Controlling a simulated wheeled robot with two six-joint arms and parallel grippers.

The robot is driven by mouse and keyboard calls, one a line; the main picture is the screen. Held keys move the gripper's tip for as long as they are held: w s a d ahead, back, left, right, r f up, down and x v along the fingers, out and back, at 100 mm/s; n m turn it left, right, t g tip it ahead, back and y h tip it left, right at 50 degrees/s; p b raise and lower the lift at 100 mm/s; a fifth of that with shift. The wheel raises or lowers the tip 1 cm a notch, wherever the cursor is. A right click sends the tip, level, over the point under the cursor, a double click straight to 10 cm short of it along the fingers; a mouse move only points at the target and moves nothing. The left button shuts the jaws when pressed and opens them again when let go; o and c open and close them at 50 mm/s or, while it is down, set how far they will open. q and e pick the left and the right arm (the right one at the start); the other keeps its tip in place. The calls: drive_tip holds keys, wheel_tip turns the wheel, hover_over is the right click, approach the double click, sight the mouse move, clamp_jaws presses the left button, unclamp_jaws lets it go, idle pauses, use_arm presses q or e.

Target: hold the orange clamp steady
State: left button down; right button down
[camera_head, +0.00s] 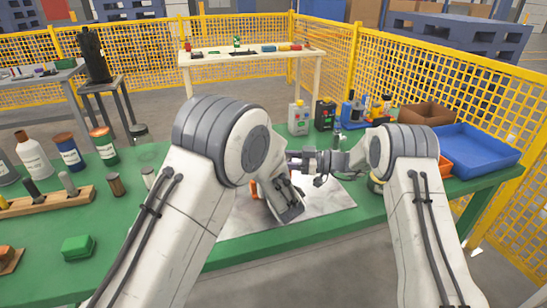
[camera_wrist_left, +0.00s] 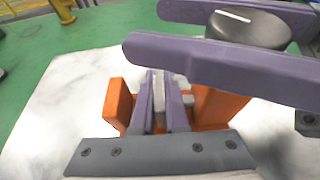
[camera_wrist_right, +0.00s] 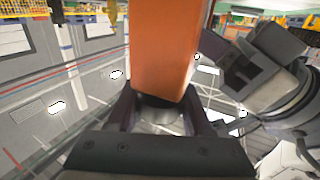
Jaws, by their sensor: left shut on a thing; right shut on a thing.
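The orange clamp (camera_wrist_left: 118,101) sits over the pale sheet, with orange parts on both sides of my left fingers. My left gripper (camera_wrist_left: 166,95) is shut on its grey middle part. A dark round knob (camera_wrist_left: 246,29) with a white mark is between the purple fingers of my right gripper (camera_wrist_right: 162,112), which is shut on it. In the right wrist view the clamp's orange body (camera_wrist_right: 165,50) rises directly above the knob. In the head view my left arm hides most of the clamp (camera_head: 254,189). My right gripper (camera_head: 305,160) comes in from the right.
The pale sheet (camera_head: 330,196) lies on the green table (camera_head: 130,225). A blue tray (camera_head: 475,150) and a brown bin (camera_head: 426,113) stand at right. Bottles, a wooden rack (camera_head: 45,202) and a green block (camera_head: 77,247) stand at left.

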drive_tip(key=shift+s+d+n+g, duration=0.1)
drive_tip(key=shift+s+n+g, duration=0.15)
drive_tip(key=shift+n+g, duration=1.25)
drive_tip(key=shift+s+n+g, duration=0.2)
drive_tip(key=shift+n+g, duration=0.7)
drive_tip(key=shift+g, duration=1.2)
drive_tip(key=shift+s+d+n+g+h, duration=0.15)
drive_tip(key=shift+s+n+g+h, duration=0.1)
drive_tip(key=shift+n+g+h, duration=0.35)
drive_tip(key=shift+c, duration=1.5)
unclamp_jaws()
wheel_tip(320, 180, up, 10)
